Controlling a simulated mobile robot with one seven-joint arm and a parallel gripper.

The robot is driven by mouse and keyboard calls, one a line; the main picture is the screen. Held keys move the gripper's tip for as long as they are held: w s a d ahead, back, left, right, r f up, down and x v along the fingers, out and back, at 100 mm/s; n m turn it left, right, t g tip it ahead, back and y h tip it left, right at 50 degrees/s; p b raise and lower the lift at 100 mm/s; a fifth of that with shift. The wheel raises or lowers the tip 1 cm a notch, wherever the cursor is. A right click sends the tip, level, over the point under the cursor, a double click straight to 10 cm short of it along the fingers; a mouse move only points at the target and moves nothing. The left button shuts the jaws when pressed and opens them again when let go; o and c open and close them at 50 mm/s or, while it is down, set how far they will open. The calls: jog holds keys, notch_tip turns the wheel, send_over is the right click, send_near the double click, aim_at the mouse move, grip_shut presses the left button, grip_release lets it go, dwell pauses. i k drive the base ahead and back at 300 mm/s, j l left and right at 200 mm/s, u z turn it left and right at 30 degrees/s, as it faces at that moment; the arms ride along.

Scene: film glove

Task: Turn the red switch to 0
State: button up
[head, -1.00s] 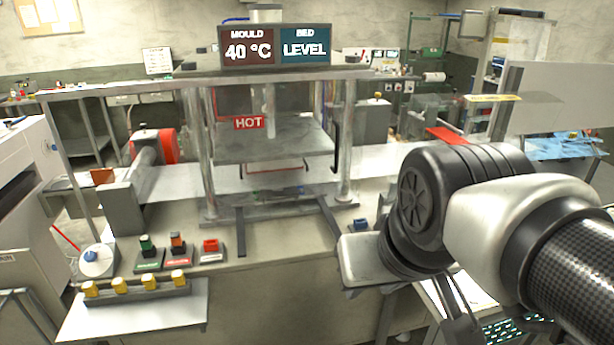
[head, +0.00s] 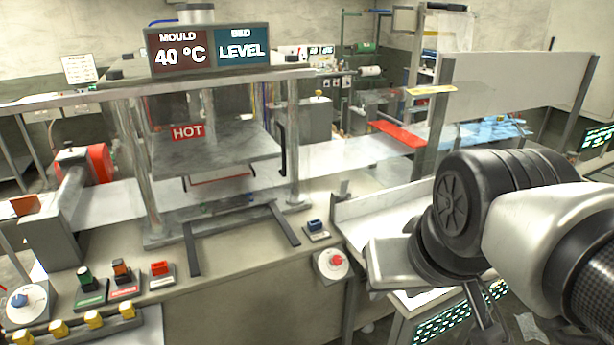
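A red knob (head: 337,259) sits on a round white dial (head: 327,268) at the front edge of the bench, left of my arm. Its markings are too small to read. A red rocker-like switch (head: 160,268) on a small grey base stands further left on the bench, beside a green one and an orange-red one. My gripper (head: 482,322) points down at the lower right, apart from both red controls. My own wrist hides much of it, so its opening is unclear.
A blue switch (head: 316,226) stands just behind the red knob. A press with a HOT sign (head: 188,132) and dark rails fills the bench's middle. Yellow knobs (head: 94,319) and a blue dial (head: 25,303) are front left. A white-walled table (head: 375,205) is on the right.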

aim_at(336, 260)
jog(key=l+u, duration=0.25)
jog(key=l, duration=0.5)
jog(key=i+l+u, duration=0.1)
jog(key=i+l, duration=0.45)
